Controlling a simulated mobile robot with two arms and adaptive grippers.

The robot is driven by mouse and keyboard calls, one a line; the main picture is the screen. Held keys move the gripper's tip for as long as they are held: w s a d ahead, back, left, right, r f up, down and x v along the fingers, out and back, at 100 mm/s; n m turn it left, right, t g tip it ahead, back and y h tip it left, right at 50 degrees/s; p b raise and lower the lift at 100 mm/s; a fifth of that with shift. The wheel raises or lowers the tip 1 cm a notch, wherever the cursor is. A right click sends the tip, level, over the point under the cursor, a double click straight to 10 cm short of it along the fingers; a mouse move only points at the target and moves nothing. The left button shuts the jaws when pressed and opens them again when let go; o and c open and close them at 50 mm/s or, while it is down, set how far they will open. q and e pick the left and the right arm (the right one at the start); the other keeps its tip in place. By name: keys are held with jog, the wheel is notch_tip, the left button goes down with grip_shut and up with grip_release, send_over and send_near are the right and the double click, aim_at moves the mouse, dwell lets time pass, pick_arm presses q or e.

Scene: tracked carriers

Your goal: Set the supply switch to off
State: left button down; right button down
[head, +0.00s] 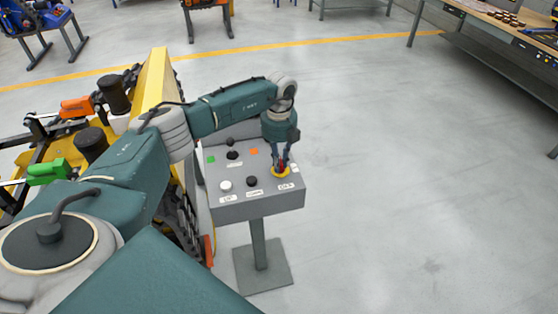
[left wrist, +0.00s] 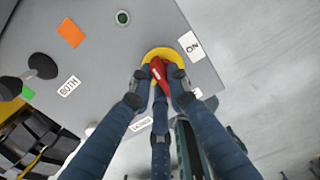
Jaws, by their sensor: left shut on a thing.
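The supply switch is a red handle (left wrist: 157,70) on a round yellow base (left wrist: 163,52), at the right side of the grey control box top. In the head view its yellow base (head: 281,170) shows below my left gripper (head: 281,163). In the left wrist view my left gripper (left wrist: 158,82) is shut on the red handle, with fingers on both sides. An ON label (left wrist: 193,45) lies beside the base, and an OFF label (head: 286,186) lies near the box's front edge. The fingers hide part of the handle, so its exact setting is unclear.
The control box (head: 255,208) stands on a post with a square foot (head: 263,268). It also carries a white button (head: 225,186), a black button (head: 252,181) and a black knob (head: 232,154). Yellow machinery stands to the left.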

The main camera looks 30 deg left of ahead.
pick_arm(q)
jog(key=shift+n, duration=0.6)
jog(key=c, duration=1.7)
grip_release()
jog(key=shift+o, duration=0.2)
jog(key=shift+r, duration=0.3)
notch_tip(320, 180, up, 12)
jog(key=shift+f, duration=0.25)
